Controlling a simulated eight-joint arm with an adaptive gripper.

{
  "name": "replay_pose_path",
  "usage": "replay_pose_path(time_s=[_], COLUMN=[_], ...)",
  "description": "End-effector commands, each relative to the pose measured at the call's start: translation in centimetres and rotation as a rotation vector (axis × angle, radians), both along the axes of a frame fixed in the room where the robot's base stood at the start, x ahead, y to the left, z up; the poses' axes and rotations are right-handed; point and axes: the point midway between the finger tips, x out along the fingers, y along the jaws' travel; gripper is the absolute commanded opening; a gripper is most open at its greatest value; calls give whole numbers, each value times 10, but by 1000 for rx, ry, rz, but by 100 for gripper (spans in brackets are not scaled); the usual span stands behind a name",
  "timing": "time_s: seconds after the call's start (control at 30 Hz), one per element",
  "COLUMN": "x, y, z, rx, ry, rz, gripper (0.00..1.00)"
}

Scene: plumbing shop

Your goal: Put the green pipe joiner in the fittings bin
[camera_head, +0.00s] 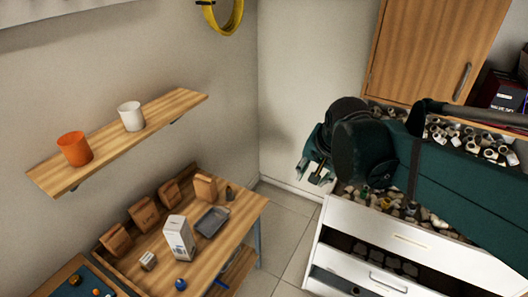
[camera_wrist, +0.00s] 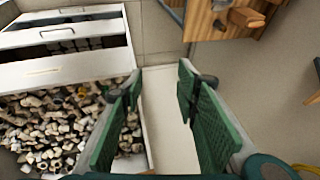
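My gripper (camera_head: 316,174) hangs in the air just left of the white drawer cabinet (camera_head: 400,243). It is open and empty; the wrist view shows its two green-padded fingers (camera_wrist: 165,100) wide apart with only bare floor between them. The cabinet's open top holds a heap of pale pipe fittings, also seen in the wrist view (camera_wrist: 45,125). A small green piece (camera_head: 365,191) shows among them near my arm; it is too small to tell whether it is the pipe joiner. I cannot tell which container is the fittings bin.
A wooden bench (camera_head: 240,222) at the left carries a grey tray (camera_head: 212,222), a white box (camera_head: 179,238) and several wooden boxes. A shelf (camera_head: 105,140) above holds an orange cup (camera_head: 74,149) and a white cup (camera_head: 131,116). Floor between bench and cabinet is clear.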

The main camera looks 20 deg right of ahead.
Motion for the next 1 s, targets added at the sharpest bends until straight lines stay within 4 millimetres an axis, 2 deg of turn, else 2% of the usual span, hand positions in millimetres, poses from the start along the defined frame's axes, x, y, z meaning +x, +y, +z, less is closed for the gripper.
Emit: replay_pose_path(time_s=[0.1,0.5,0.73,1.0], x=[-15,-61,-79,-84], y=[18,65,82,86], z=[1,-2,-6,-8], rx=[-49,-234,-319,-347], ry=[-21,-99,-134,-146], rz=[122,522,681,731], gripper=[32,32,32,32])
